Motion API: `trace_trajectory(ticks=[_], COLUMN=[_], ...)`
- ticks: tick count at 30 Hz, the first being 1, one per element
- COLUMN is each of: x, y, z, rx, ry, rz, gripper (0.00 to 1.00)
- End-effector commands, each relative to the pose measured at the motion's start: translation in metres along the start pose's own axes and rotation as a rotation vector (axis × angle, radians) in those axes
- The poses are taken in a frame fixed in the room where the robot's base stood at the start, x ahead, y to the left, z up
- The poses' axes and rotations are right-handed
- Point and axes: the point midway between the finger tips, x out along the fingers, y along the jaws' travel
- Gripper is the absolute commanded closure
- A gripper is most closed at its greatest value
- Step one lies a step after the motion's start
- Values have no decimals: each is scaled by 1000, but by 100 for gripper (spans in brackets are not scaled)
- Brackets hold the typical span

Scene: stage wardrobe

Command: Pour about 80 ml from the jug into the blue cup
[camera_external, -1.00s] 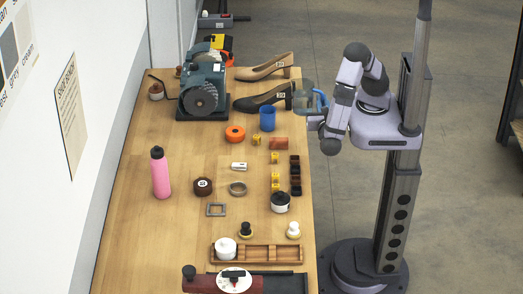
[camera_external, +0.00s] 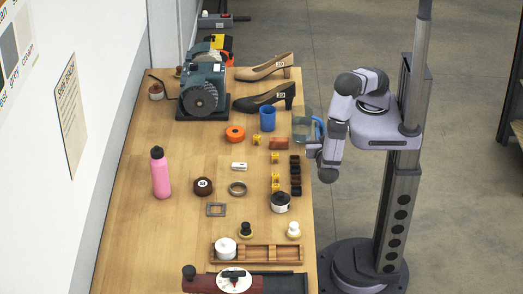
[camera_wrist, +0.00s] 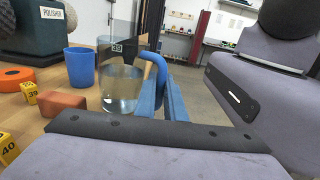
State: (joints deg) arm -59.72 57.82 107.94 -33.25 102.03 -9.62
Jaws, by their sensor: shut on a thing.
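The blue cup (camera_external: 267,118) stands upright on the table near its right edge; it also shows in the wrist view (camera_wrist: 81,67), left of the jug. The clear jug (camera_external: 303,128) with a blue handle is at the table's right edge, right of the cup and apart from it. In the wrist view the jug (camera_wrist: 121,92) looks upright, with clear liquid in it. My gripper (camera_external: 318,131) is shut on the jug's blue handle. Whether the jug's base touches the table I cannot tell.
A black shoe (camera_external: 266,97) lies behind the cup. An orange ring (camera_external: 235,133) is left of the cup, and a reddish-brown block (camera_external: 278,143) and yellow markers (camera_external: 257,140) are in front of it. A bench machine (camera_external: 203,92) stands at the back left.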

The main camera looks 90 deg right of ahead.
Motion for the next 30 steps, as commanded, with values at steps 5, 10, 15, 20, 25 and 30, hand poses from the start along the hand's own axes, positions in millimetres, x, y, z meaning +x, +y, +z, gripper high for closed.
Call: trace_trajectory(ticks=[5, 10, 15, 20, 25, 30], x=[0, 0, 2, 5, 9, 14], y=[0, 0, 2, 6, 12, 20], z=[0, 3, 10, 19, 30, 40], rx=[1, -4, -37, -95, -182, -275], ry=[-2, 0, 22, 60, 120, 180], rz=[0, 0, 0, 1, 2, 4], gripper=[100, 100, 100, 100, 100, 100])
